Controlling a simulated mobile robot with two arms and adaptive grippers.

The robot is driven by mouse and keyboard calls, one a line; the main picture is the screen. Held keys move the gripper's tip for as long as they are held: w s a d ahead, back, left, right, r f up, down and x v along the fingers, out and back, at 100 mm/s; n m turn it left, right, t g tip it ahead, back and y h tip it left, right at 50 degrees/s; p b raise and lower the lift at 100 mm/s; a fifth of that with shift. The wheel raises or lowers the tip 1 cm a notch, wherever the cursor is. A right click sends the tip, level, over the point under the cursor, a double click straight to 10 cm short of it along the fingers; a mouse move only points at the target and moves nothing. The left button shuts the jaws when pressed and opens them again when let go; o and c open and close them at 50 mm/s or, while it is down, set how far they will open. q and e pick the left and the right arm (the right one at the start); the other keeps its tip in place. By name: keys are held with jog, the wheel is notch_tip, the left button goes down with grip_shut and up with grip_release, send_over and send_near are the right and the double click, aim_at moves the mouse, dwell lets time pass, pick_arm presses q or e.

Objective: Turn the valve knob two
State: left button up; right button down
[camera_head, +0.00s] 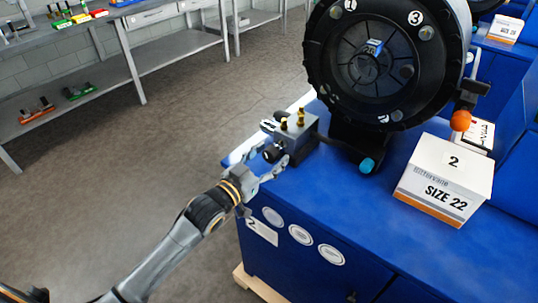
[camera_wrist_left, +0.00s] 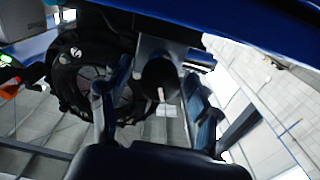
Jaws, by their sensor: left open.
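The valve knob (camera_head: 271,154) is a small black cylinder on the front of a grey valve block (camera_head: 300,132) with brass fittings on top. The block sits at the left end of the blue bench top. My left gripper (camera_head: 264,162) is open at the knob, with a finger on either side of it. In the left wrist view the dark round knob (camera_wrist_left: 159,77) shows between the two spread fingers (camera_wrist_left: 152,100), with gaps at its sides. Whether a finger touches it is unclear. My right gripper is out of view.
A large black wheel machine (camera_head: 375,60) stands behind the block, with a blue-tipped part (camera_head: 367,165) low in front and an orange ball (camera_head: 461,120) at right. A white "SIZE 22" box (camera_head: 446,180) sits on the bench top (camera_head: 370,210). Open floor lies left.

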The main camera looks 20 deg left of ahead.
pick_arm(q)
jog(key=c, duration=1.2)
jog(key=shift+r+m+p, duration=0.2)
jog(key=shift+m+p, duration=0.25)
jog(key=shift+m, duration=0.05)
jog(key=shift+r+m+p, duration=0.1)
jog(key=shift+m+p, duration=0.45)
jog(key=shift+m, duration=0.15)
jog(key=m+p, duration=0.1)
jog(key=m, duration=0.1)
jog(key=shift+f+m, duration=0.2)
jog(key=shift+m, duration=0.2)
